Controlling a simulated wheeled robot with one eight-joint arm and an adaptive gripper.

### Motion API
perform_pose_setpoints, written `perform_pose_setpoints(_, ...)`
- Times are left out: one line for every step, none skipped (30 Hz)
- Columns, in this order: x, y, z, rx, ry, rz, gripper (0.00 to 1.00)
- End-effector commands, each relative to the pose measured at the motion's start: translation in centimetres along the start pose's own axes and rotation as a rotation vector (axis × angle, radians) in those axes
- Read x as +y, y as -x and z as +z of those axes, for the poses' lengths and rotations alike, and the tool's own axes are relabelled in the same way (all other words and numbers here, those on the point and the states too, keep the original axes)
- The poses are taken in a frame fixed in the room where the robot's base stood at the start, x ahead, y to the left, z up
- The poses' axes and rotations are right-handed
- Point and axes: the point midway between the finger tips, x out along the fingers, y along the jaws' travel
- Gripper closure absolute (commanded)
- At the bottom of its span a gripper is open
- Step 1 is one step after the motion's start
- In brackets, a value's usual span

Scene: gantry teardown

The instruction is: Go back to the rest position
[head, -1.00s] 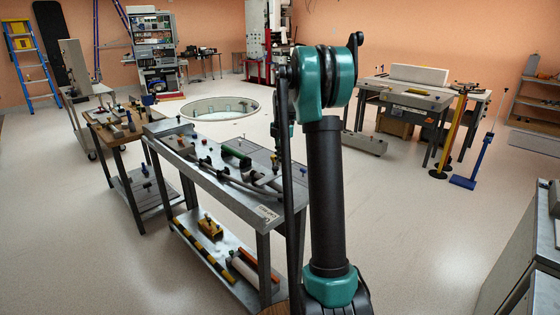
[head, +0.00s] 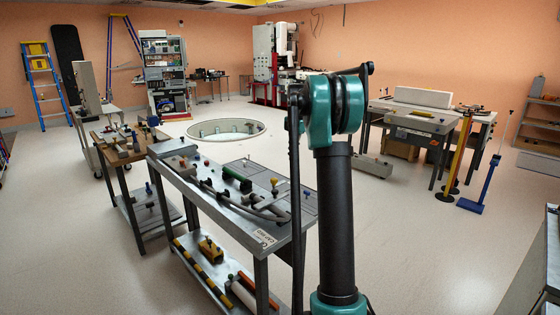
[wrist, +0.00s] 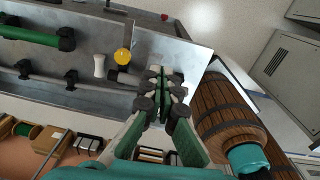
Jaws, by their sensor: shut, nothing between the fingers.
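My gripper (wrist: 166,92) is shut and empty in the wrist view, its green and black fingers together above the end of the grey metal bench (wrist: 190,50). A yellow knob (wrist: 122,57), a small white piece (wrist: 99,66) and a green cylinder (wrist: 35,36) are on the bench to its left. In the head view my teal and black arm stands in front of the bench (head: 190,173). The gripper cannot be made out there. The green cylinder (head: 237,179) and the yellow knob (head: 274,183) show on the bench top.
A wooden barrel (wrist: 222,108) is right of the gripper in the wrist view. The bench's lower shelf carries a yellow-black striped bar (head: 205,268). A wooden-topped table (head: 128,155) stands left. A round floor opening (head: 228,130) lies behind. Open floor is on the right.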

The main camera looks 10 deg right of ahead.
Motion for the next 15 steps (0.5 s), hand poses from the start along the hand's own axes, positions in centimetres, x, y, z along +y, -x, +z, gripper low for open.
perform_pose_setpoints(-0.2, 0.0, -0.3, -0.003, -0.021, 0.003, 1.00)
perform_pose_setpoints(-0.4, -0.1, -0.6, -0.006, -0.041, 0.005, 1.00)
perform_pose_setpoints(-0.8, -0.3, -1.2, -0.011, -0.082, 0.010, 1.00)
perform_pose_setpoints(-1.1, -0.5, -1.8, -0.015, -0.121, 0.014, 1.00)
perform_pose_setpoints(-1.5, -0.8, -2.5, -0.020, -0.166, 0.021, 1.00)
perform_pose_setpoints(-2.2, -1.2, -3.5, -0.028, -0.237, 0.031, 1.00)
perform_pose_setpoints(-2.8, -1.6, -4.4, -0.033, -0.296, 0.040, 1.00)
perform_pose_setpoints(-3.4, -2.0, -5.3, -0.038, -0.358, 0.049, 1.00)
perform_pose_setpoints(-4.3, -2.6, -6.6, -0.045, -0.443, 0.064, 1.00)
perform_pose_setpoints(-5.0, -3.1, -7.5, -0.049, -0.508, 0.075, 1.00)
perform_pose_setpoints(-5.8, -3.7, -8.4, -0.052, -0.572, 0.087, 1.00)
perform_pose_setpoints(-6.8, -4.4, -9.7, -0.055, -0.658, 0.103, 1.00)
perform_pose_setpoints(-7.6, -4.9, -10.6, -0.056, -0.721, 0.116, 1.00)
perform_pose_setpoints(-8.4, -5.5, -11.6, -0.057, -0.784, 0.130, 1.00)
perform_pose_setpoints(-9.6, -6.3, -12.8, -0.056, -0.869, 0.146, 1.00)
